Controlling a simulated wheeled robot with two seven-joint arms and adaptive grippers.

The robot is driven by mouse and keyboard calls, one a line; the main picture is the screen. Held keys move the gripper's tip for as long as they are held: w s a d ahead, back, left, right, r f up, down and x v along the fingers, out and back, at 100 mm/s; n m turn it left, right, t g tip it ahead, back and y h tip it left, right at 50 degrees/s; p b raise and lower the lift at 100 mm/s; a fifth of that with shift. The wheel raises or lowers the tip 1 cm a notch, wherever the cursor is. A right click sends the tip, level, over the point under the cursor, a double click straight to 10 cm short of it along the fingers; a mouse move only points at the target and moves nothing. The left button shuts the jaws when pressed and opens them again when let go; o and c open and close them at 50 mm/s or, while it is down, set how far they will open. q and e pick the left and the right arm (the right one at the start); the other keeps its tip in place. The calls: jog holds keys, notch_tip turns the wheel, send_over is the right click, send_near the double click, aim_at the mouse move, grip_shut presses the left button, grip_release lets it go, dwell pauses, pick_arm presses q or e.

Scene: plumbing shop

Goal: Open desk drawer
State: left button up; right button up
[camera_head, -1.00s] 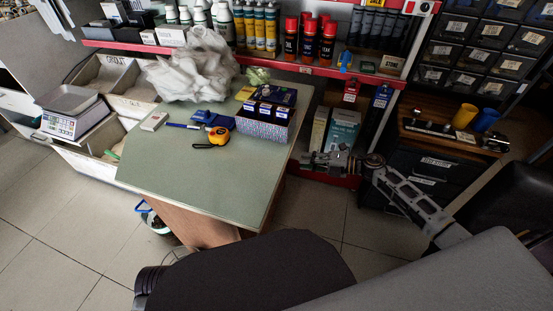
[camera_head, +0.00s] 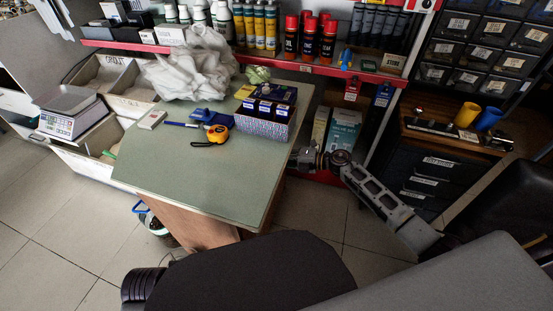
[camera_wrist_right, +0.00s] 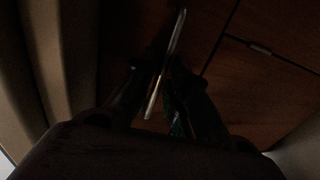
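The desk (camera_head: 190,175) has a green top and stands at the left centre of the head view. Its drawer side is hidden there. In the right wrist view, dark brown wooden drawer fronts (camera_wrist_right: 265,95) show with thin seams. A slim metal handle (camera_wrist_right: 177,38) runs steeply between the fingers of my right gripper (camera_wrist_right: 160,80). The fingers look apart, one on each side of the handle; the picture is very dark, and contact is unclear. In the head view my right gripper (camera_head: 302,158) is beside the desk's right edge. My left gripper is out of view.
A second handle (camera_wrist_right: 259,48) is on the neighbouring drawer front. A tape measure (camera_head: 211,136) and a patterned box (camera_head: 262,128) are on the desk. A red shelf (camera_head: 330,71) stands behind, a dark cabinet (camera_head: 425,165) at right. Tiled floor lies between.

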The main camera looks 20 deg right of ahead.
jog(key=shift+w+a+f, duration=0.1)
jog(key=shift+w+a, duration=0.25)
jog(key=shift+a, duration=0.2)
grip_shut()
